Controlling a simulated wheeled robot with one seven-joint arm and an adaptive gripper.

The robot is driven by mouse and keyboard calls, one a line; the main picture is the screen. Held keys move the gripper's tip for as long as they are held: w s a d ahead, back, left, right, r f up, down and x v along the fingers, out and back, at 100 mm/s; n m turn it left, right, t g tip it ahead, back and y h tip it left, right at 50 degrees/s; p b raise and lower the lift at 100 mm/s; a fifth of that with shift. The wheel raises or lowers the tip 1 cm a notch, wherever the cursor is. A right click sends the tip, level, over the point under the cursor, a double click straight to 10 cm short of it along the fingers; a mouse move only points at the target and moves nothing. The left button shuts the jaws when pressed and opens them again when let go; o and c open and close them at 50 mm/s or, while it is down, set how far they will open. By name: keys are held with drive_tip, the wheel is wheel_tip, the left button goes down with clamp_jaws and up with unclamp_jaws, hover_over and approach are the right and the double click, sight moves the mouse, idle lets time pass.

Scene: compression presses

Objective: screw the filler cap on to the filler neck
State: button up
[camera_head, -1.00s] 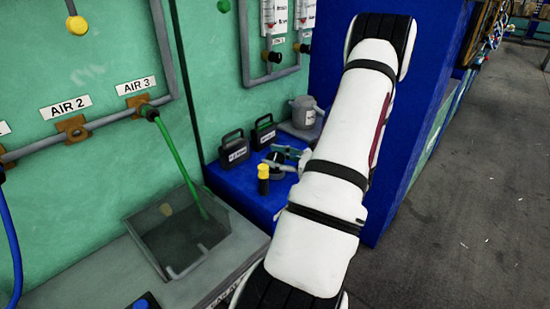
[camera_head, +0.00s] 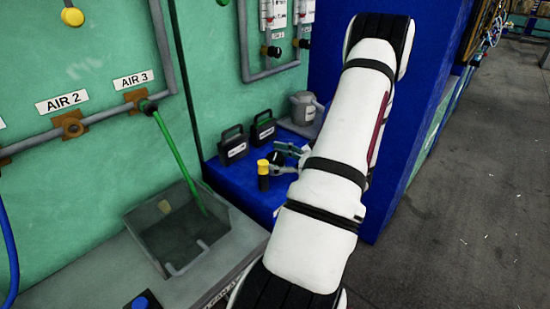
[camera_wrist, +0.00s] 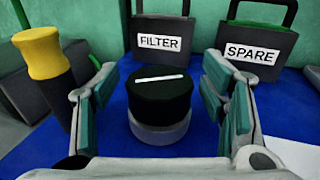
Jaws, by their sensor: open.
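The black filler cap (camera_wrist: 160,92) has a white line on its top and sits upright on the short grey filler neck (camera_wrist: 160,135) in the wrist view. Whether its thread is engaged cannot be told. My gripper (camera_wrist: 166,95) is open, with a teal-padded finger on each side of the cap and a visible gap to both. In the head view my gripper (camera_head: 287,158) is over the blue bench, and the cap is small and partly hidden between the fingers.
A yellow-topped black cylinder (camera_wrist: 45,75) stands close to the left finger. Black cases labelled FILTER (camera_wrist: 160,40) and SPARE (camera_wrist: 252,50) stand behind. A grey jug (camera_head: 303,108) is at the back of the blue bench (camera_head: 230,180). An open grey bin (camera_head: 180,230) is at left.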

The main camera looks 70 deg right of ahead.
drive_tip(key=shift+s, duration=0.1)
drive_tip(key=s, duration=1.1)
drive_tip(key=shift+s+r, duration=0.3)
drive_tip(key=shift+s, duration=0.1)
drive_tip(key=w+a+r+n+g+y, duration=0.3)
drive_tip(key=w+a+r+n+y, duration=0.4)
drive_tip(key=w, duration=0.3)
drive_tip(key=w+a+r+n+g+y+p, duration=0.1)
drive_tip(key=w+a+r+n+g, duration=0.3)
drive_tip(key=a, duration=0.4)
drive_tip(key=w+a+r+n+g+y+p, duration=0.1)
drive_tip(key=w+a+r+n+g, duration=0.1)
drive_tip(key=a+n+g, duration=0.45)
drive_tip(key=s+a+r+n+h, duration=0.2)
drive_tip(key=a+r+n+h, duration=0.1)
drive_tip(key=a+n, duration=0.3)
drive_tip(key=s+a+r+n+h+p, duration=0.1)
drive_tip(key=s+a+r+n+h, duration=0.2)
drive_tip(key=a+n, duration=0.3)
drive_tip(key=s+a+r+n+h+p, duration=0.1)
drive_tip(key=s+a+r+n+h, duration=0.1)
drive_tip(key=a+n, duration=0.4)
drive_tip(key=shift+s+a+r+h, duration=0.2)
drive_tip(key=shift+a+r+h, duration=0.3)
drive_tip(key=shift+a, duration=0.85)
drive_tip(key=shift+n, duration=0.25)
